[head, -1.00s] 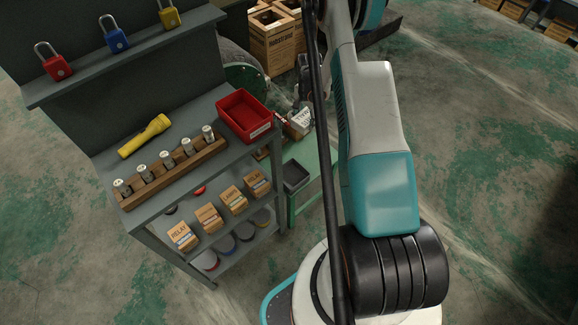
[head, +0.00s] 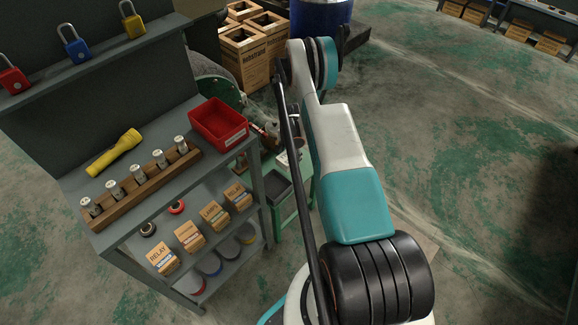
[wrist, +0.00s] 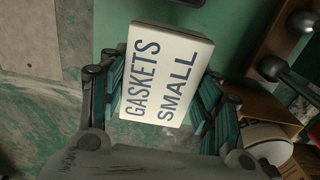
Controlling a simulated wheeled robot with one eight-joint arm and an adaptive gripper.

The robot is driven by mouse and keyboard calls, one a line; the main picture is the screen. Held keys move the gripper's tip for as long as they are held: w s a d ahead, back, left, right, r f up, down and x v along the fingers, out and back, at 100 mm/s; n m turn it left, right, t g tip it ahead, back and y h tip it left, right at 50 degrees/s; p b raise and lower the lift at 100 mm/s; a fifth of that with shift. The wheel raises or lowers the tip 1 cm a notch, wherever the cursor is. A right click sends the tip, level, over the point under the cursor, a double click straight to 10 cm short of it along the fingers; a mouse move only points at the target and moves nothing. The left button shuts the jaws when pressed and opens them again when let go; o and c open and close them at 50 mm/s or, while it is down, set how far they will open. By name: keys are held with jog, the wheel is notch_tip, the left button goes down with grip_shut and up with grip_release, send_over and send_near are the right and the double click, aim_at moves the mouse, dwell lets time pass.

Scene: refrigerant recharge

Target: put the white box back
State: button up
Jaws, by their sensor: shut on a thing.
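The white box (wrist: 165,75), printed "GASKETS SMALL" in dark letters, is between the fingers of my gripper (wrist: 163,100) in the wrist view. Dark ribbed finger pads press on it from the left and right. In the head view only a small part of the white box (head: 284,160) shows beside my arm, over or near the green table (head: 304,187). The rest is hidden by my arm. I cannot tell whether the box touches the table.
A dark open tray (head: 278,187) sits on the green table's near part. A grey shelf unit (head: 262,205) stands left, with a red bin (head: 218,122), a yellow flashlight (head: 114,152) and small cartons. Open floor lies right.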

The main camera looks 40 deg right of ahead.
jog(key=shift+f+b, duration=0.8)
jog(key=shift+f, duration=1.6)
jog(key=shift+r, duration=0.1)
jog(key=o, duration=1.2)
